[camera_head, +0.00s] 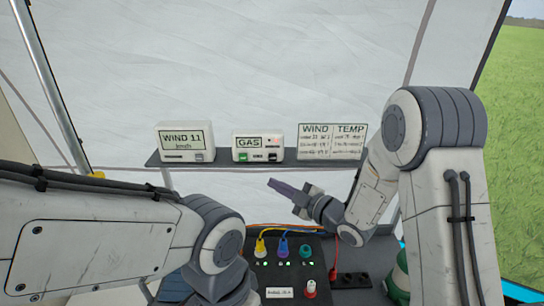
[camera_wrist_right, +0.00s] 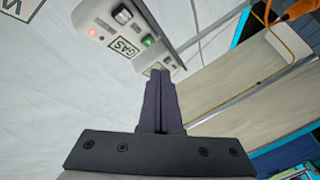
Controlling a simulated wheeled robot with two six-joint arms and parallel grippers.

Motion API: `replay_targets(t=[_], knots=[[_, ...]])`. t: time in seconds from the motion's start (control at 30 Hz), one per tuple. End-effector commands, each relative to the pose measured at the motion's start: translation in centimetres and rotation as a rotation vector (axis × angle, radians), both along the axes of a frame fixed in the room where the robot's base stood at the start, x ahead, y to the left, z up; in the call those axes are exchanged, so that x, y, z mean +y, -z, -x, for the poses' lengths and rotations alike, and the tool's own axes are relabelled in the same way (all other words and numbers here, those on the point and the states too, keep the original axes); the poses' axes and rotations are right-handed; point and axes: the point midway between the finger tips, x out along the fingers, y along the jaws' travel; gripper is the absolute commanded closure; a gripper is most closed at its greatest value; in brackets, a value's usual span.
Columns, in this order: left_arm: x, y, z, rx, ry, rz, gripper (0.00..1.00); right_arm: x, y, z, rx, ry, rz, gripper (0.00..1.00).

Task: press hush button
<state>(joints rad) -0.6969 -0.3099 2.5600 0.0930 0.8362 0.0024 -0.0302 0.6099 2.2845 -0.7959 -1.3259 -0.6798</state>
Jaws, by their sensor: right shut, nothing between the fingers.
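The white GAS alarm (camera_head: 258,147) stands on the grey shelf, with a green button (camera_head: 243,157) at its lower left and a dark button (camera_head: 272,157) at its lower right. Their small labels are not readable, so I cannot tell which is hush. A red light glows on its face. My right gripper (camera_head: 273,184) is shut and empty, in front of and below the alarm. In the right wrist view the fingertips (camera_wrist_right: 160,74) appear close to the GAS alarm (camera_wrist_right: 120,40), near the green button (camera_wrist_right: 148,41); contact is not visible. My left gripper is out of sight.
Below is a dark panel (camera_head: 258,285) with yellow, purple and teal plugs and cables. Space in front of the shelf is mostly clear.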

Motion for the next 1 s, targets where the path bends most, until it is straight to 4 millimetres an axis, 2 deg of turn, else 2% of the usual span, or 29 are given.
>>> replay_targets(t=[0.27,0.7,1.0], knots=[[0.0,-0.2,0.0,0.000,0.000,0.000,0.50,0.0,-0.1,-0.5,0.001,0.000,0.001,1.00],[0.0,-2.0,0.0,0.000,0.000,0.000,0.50,0.0,-0.2,-6.2,0.001,0.001,0.002,1.00],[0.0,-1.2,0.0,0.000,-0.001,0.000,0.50,0.0,0.1,-8.6,0.002,0.000,0.000,1.00]])
